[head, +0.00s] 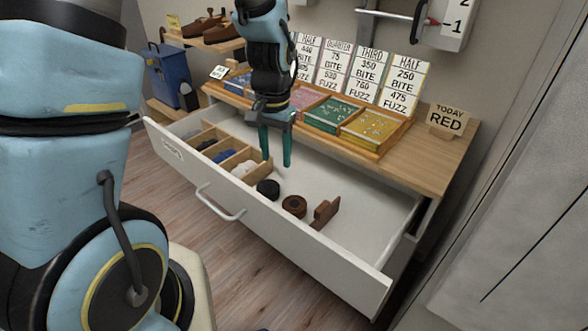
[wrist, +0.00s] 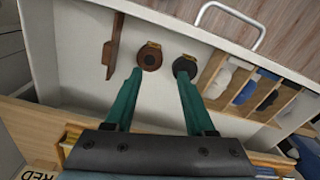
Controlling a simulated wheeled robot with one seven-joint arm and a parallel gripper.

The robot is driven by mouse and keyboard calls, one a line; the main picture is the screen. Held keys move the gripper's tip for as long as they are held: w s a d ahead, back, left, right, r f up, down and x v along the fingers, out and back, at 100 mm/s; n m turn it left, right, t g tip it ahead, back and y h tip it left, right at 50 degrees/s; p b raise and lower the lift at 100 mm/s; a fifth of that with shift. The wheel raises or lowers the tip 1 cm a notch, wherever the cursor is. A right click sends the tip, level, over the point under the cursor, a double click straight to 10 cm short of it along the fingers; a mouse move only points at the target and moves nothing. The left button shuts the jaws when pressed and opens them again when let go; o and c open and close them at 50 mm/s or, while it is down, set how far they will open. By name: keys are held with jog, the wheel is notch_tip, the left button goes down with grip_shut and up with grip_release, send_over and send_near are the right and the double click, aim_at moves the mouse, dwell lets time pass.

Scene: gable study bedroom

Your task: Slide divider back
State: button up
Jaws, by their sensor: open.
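The open white drawer (head: 345,225) holds a light-wood divider section (head: 232,161) at its left part, with several slots of white, blue and dark items. The same wooden divider section shows at the right in the wrist view (wrist: 212,72). My gripper (head: 276,153) is open and empty, its green fingers pointing down over the drawer beside the section's right end. In the wrist view my gripper (wrist: 161,74) has its fingers apart. I cannot tell whether a finger touches the wood.
A black roll (head: 268,189), a brown roll (head: 294,206) and a dark brown wooden piece (head: 325,213) lie in the drawer right of the divider section. The drawer's right part is bare. Above stands a desktop (head: 425,160) with coloured trays (head: 372,131) and price cards.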

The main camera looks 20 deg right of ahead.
aim_at(323, 206)
jog(key=s+d+f+m+p, duration=0.3)
jog(key=s+d+p, duration=0.1)
jog(key=s+d, duration=0.4)
jog(key=f, duration=0.3)
jog(key=d+f, duration=0.1)
jog(key=f, duration=0.3)
jog(key=w+f, duration=0.1)
jog(key=f, duration=0.2)
jog(key=shift+w+d+f+p, duration=0.1)
jog(key=shift+d+f+p, duration=0.1)
jog(key=shift+f+p, duration=0.15)
jog(key=shift+r, duration=0.1)
grip_shut()
dwell(0.7)
